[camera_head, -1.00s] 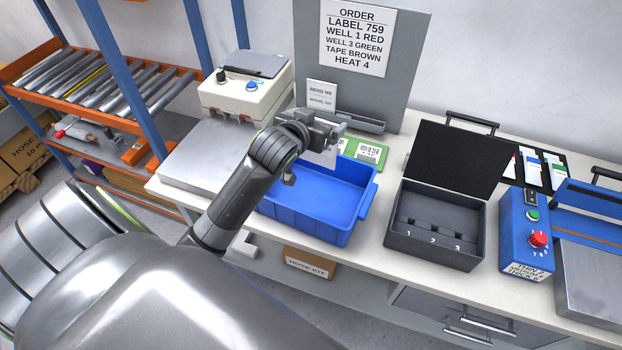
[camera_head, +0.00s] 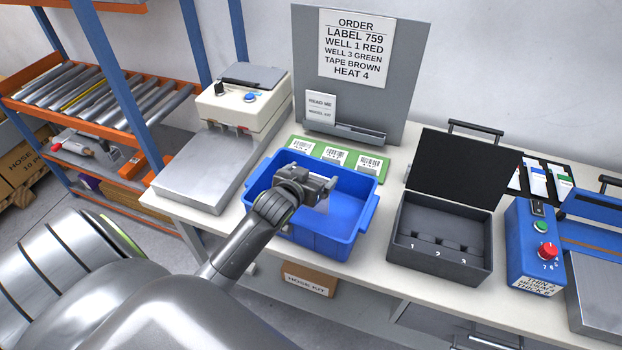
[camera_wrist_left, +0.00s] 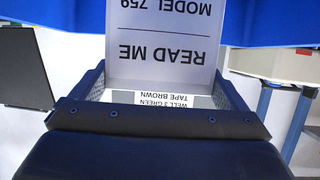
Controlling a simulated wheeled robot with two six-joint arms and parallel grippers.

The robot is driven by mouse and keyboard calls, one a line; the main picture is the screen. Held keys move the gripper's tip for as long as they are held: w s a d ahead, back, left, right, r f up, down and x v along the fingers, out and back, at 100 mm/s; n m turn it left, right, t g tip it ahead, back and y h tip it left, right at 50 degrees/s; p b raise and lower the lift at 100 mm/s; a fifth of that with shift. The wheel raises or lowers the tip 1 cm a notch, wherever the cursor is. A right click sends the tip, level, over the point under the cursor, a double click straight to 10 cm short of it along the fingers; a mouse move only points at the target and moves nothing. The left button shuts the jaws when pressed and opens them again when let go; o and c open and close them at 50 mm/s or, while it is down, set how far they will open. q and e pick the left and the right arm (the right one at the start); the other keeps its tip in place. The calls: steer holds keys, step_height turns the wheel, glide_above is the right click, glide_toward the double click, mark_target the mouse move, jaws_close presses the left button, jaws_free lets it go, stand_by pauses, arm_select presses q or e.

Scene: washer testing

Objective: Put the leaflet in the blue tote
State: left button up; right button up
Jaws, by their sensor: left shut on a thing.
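My left gripper (camera_head: 318,190) is shut on a white leaflet (camera_head: 323,205) and holds it over the blue tote (camera_head: 347,228), at or just below rim level. The gripper hides much of the leaflet in the head view. In the left wrist view the leaflet (camera_wrist_left: 165,45) reads READ ME, MODEL 759, upside down, with blue tote surfaces behind it. I cannot tell whether it touches the tote floor. The tote looks otherwise empty where I can see in. My right gripper is not in view.
A green mat (camera_head: 301,145) with barcode labels lies behind the tote. A grey order board (camera_head: 300,60) holding another READ ME leaflet (camera_head: 321,106) stands behind that. A cream press (camera_head: 237,104) is left; an open black case (camera_head: 440,262) and a blue control box (camera_head: 525,243) are right.

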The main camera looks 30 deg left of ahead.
arm_select(q)
steer(key=shift+f, duration=0.7)
steer(key=shift+f, duration=0.2)
steer(key=o, duration=0.9)
steer(key=shift+r, duration=0.15)
steer(key=b+v, duration=0.1)
steer(key=v, duration=1.1)
steer(key=shift+s, duration=0.1)
